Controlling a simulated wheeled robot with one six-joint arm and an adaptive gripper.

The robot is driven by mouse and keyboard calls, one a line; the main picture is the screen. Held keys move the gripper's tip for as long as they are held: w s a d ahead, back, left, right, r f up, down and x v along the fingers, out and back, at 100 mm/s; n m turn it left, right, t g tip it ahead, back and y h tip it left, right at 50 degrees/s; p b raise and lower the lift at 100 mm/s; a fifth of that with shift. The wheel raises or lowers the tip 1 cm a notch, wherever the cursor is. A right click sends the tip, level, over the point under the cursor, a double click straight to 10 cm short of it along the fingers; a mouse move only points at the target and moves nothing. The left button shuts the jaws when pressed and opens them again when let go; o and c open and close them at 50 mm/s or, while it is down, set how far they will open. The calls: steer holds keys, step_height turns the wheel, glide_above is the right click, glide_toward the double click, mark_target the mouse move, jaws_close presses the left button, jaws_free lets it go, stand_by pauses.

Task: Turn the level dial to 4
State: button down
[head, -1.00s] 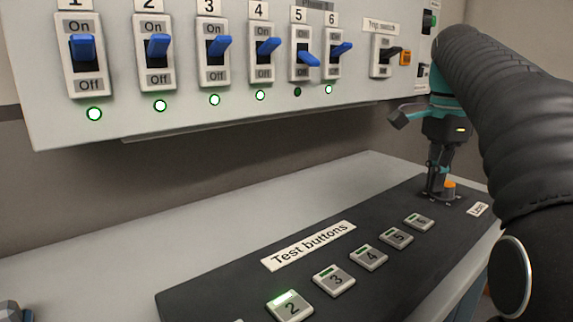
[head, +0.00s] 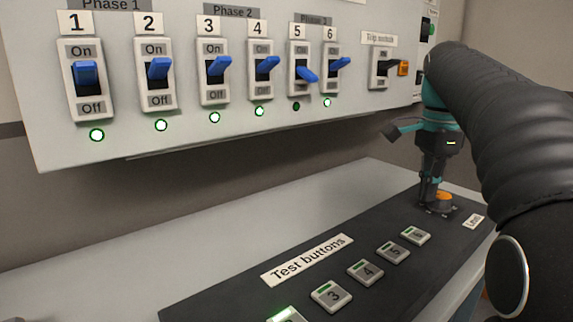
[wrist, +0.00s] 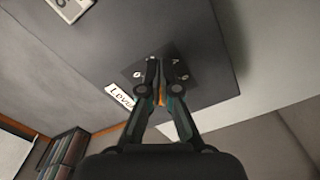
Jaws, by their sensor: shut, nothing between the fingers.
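The level dial is an orange knob (head: 444,196) at the far right end of the dark console, beside a white "Level" label (head: 474,221). In the wrist view only a sliver of orange (wrist: 161,98) shows between my finger links. Its dark plate (wrist: 178,68) carries a few pale marks, partly covered by my fingers, so the dial's setting cannot be read. My gripper (head: 429,206) is shut, pointing down at the dial's left side. In the wrist view its fingertips (wrist: 154,62) meet over the plate; whether they touch the knob is unclear.
Several numbered test buttons (head: 365,272) lie along the console, left of the dial. Above, a wall panel (head: 190,135) holds several blue switches; switch 5 (head: 306,75) points down with its lamp dark. A trip switch (head: 385,69) sits further right. The grey bench behind the console is clear.

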steer(key=shift+w+p, duration=0.2)
steer(key=shift+p, duration=0.15)
steer(key=shift+w, duration=0.5)
steer(key=shift+w+a+r, duration=0.1)
steer(key=shift+w+a, duration=0.05)
steer(key=shift+a, duration=0.1)
stand_by(0.4)
steer(key=shift+r, duration=2.9)
